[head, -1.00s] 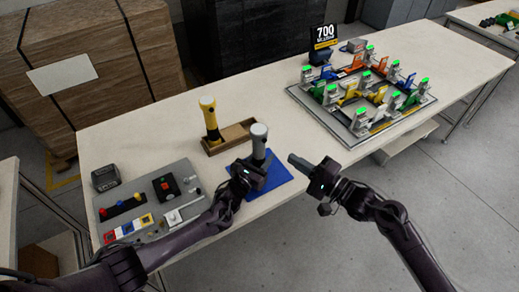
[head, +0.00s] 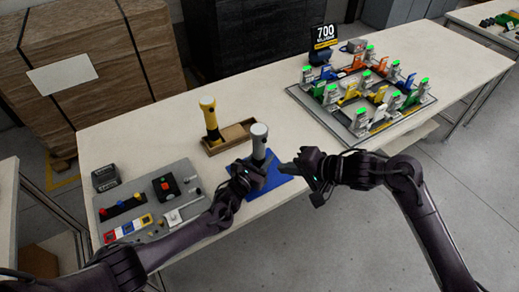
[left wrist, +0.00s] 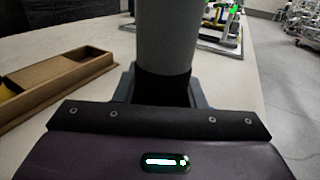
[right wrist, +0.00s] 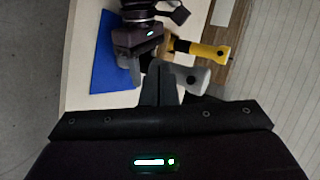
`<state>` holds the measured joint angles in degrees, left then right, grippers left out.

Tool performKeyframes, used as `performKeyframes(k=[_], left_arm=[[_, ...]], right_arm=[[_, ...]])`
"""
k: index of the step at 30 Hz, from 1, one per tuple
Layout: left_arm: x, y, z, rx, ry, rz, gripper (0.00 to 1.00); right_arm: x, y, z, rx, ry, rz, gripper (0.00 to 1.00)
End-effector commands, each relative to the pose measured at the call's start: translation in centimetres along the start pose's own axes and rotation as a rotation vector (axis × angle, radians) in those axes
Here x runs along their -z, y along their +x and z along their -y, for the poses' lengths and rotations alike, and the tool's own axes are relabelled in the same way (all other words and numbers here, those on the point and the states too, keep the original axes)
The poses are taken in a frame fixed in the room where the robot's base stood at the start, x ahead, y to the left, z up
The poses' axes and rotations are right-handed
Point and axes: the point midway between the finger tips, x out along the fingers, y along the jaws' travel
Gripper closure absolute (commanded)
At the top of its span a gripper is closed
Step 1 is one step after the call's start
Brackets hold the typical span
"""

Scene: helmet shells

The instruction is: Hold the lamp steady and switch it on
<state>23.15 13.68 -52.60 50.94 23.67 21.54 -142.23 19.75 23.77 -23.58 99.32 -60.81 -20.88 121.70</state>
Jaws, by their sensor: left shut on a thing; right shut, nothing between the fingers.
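A grey lamp with a pale head (head: 259,132) stands upright over a blue mat (head: 282,168). My left gripper (head: 256,169) is shut on its lower body. In the left wrist view the lamp's grey body (left wrist: 167,40) rises between the fingers. My right gripper (head: 282,167) is shut and empty, pointing left just right of the lamp. In the right wrist view its fingertips (right wrist: 160,68) overlap the lamp (right wrist: 190,76); I cannot tell if they touch it.
A yellow lamp (head: 209,115) stands at a wooden tray (head: 236,133) behind the grey lamp. A grey panel with switches (head: 145,233) lies to the left. A board of coloured clamps (head: 343,130) and a black sign (head: 324,36) stand to the right. Bare tabletop lies between.

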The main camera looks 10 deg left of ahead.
Motion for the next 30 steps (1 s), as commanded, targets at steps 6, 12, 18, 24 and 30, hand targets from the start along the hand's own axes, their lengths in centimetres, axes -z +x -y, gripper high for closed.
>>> performKeyframes(k=[6, 12, 18, 24, 30], left_arm=[[0.1, 0.0, 0.0, 0.000, 0.000, -0.001, 0.92], [0.0, 0.0, 0.0, 0.000, 0.000, -0.001, 0.92], [0.0, 0.0, 0.0, 0.000, 0.000, -0.001, 0.92], [0.0, 0.0, 0.0, 0.000, 0.000, -0.001, 0.92], [0.0, 0.0, 0.0, -0.001, 0.000, -0.001, 0.92]], right_arm=[[0.2, -1.1, -0.3, -0.124, -0.087, -0.030, 1.00], [1.1, -0.1, 0.4, -0.132, -0.091, -0.033, 1.00], [2.4, 2.1, 1.7, -0.132, -0.091, -0.032, 1.00], [3.6, 4.0, 2.8, -0.132, -0.090, -0.032, 1.00], [4.3, 5.1, 3.5, -0.132, -0.091, -0.032, 1.00]])
